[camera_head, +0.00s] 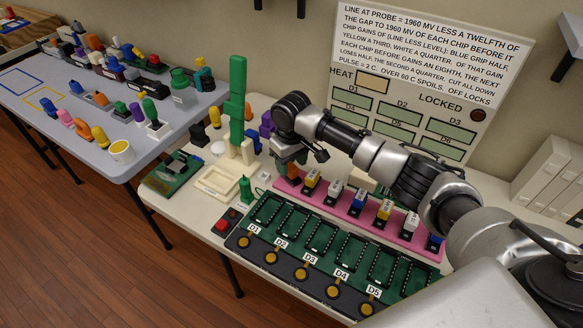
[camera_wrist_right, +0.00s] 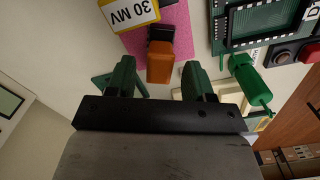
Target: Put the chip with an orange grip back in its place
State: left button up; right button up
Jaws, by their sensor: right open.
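The chip with an orange grip (camera_head: 293,171) stands at the left end of the pink strip (camera_head: 340,208), mostly under my right gripper in the head view. In the right wrist view its orange grip (camera_wrist_right: 160,66) shows upright on the pink strip, with a dark base behind it. My right gripper (camera_wrist_right: 160,78) is open, its two green fingers to either side of the orange grip's line. The grip lies between the fingertips or just past them; I cannot tell whether they touch it. My left gripper is not in view.
Chips with yellow, white and blue grips (camera_head: 334,189) stand along the pink strip. The green socket board (camera_head: 270,240) with yellow buttons lies in front. A tall green post (camera_head: 237,100) and a cream tray (camera_head: 216,183) stand left. A sign panel (camera_head: 425,70) is behind.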

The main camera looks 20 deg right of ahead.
aim_at(291, 167)
notch_tip(291, 167, up, 10)
jog(key=shift+f, duration=0.15)
dwell(0.5)
